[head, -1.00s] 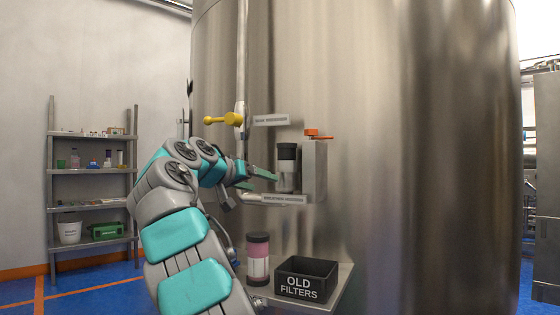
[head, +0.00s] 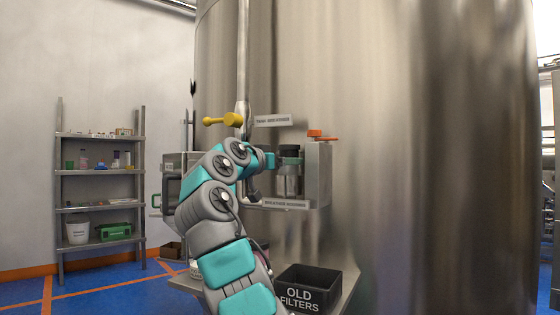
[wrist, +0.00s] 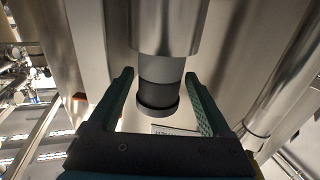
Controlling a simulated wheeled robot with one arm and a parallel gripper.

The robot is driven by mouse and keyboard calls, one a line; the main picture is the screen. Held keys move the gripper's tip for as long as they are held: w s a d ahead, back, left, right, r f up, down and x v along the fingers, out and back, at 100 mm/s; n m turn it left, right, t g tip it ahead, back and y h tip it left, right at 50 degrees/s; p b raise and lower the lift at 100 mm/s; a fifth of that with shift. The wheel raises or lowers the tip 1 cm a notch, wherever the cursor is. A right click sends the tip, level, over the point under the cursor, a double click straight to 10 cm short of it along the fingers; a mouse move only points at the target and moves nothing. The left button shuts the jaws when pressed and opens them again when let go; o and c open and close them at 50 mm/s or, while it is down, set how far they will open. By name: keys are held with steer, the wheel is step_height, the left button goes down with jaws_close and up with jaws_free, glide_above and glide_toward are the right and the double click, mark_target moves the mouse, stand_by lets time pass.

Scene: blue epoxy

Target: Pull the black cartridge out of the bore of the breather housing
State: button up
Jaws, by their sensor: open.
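The black cartridge (head: 290,151) stands upright on the tank's side, its dark upper end sticking out of the bright metal breather housing (head: 288,185). In the wrist view the cartridge (wrist: 155,94) shows a grey band, a dark band and a rim, with the steel housing (wrist: 165,25) at the top of the picture. My gripper (wrist: 160,77) is open, one finger on each side of the cartridge. Gaps show between fingers and cartridge. In the head view my gripper (head: 274,160) is at the cartridge's left, its fingertips partly hidden.
A black OLD FILTERS bin (head: 306,285) sits on the low shelf below. A pink cylinder there is mostly hidden behind my arm. A grey block with an orange handle (head: 316,133) stands close right of the cartridge. A yellow handle (head: 223,120) is up left, near the pipe.

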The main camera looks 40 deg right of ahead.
steer(key=p+x, duration=0.1)
steer(key=x, duration=0.3)
steer(key=shift+r, duration=0.1)
steer(key=shift+w+d, duration=0.15)
steer(key=shift+d, duration=0.4)
steer(key=shift+c, duration=0.2)
steer(key=c, duration=1.1)
steer(key=shift+r+p, duration=0.5)
steer(key=shift+p, duration=0.15)
steer(key=shift+r, duration=0.15)
